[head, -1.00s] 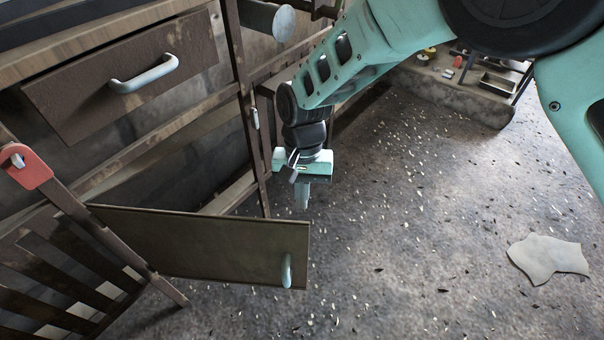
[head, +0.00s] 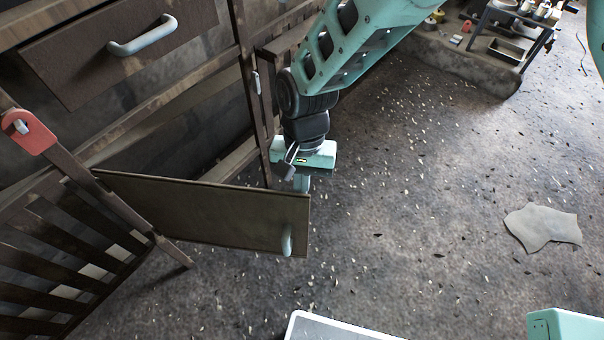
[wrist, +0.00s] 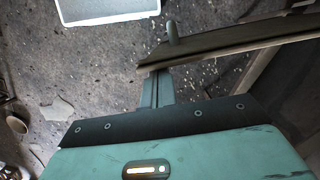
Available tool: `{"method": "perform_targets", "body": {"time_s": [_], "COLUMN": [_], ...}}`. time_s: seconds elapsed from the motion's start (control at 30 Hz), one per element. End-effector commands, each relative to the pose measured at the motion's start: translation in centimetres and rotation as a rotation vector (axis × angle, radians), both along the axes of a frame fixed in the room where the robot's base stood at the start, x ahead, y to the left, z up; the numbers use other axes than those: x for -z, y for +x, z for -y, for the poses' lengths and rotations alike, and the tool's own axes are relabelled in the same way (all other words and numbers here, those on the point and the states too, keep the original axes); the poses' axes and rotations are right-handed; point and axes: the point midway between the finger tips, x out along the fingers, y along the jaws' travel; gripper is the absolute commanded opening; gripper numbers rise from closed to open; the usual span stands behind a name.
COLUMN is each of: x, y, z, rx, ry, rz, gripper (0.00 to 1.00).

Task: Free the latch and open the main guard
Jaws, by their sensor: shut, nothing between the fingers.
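The main guard, a flat brown panel (head: 200,208), stands swung out from the frame at an angle, with a pale handle (head: 287,240) near its free end. The handle also shows in the wrist view (wrist: 172,32). My gripper (head: 301,183) is shut and empty, pointing down at the panel's back side near its free end. In the wrist view its fingers (wrist: 155,92) are close to the panel's edge (wrist: 230,42); I cannot tell whether they touch. A small pale piece (head: 256,82), perhaps the latch, sits on the upright post.
A drawer front (head: 120,50) with a pale handle is at upper left. A red tag (head: 28,132) sits on a slanted bar above a slatted guard (head: 60,260). A pale sheet (head: 543,226) lies on the floor at right. The floor between is open.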

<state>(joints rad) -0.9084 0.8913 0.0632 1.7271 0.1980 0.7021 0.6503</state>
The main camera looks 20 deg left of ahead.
Motion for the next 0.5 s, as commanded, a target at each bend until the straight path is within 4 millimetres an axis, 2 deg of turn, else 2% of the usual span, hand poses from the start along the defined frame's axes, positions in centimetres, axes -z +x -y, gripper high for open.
{"method": "perform_targets", "body": {"time_s": [0.17, 0.33, 0.5], "x": [-0.3, -0.4, -0.4], "y": [-4.7, -10.7, -16.9], "z": [0.8, 1.1, 0.5], "rx": [0.090, 0.214, 0.349], "ry": [-0.003, -0.004, -0.004], "rz": [-0.004, -0.004, -0.003], "gripper": [0.00, 0.00, 0.00]}}
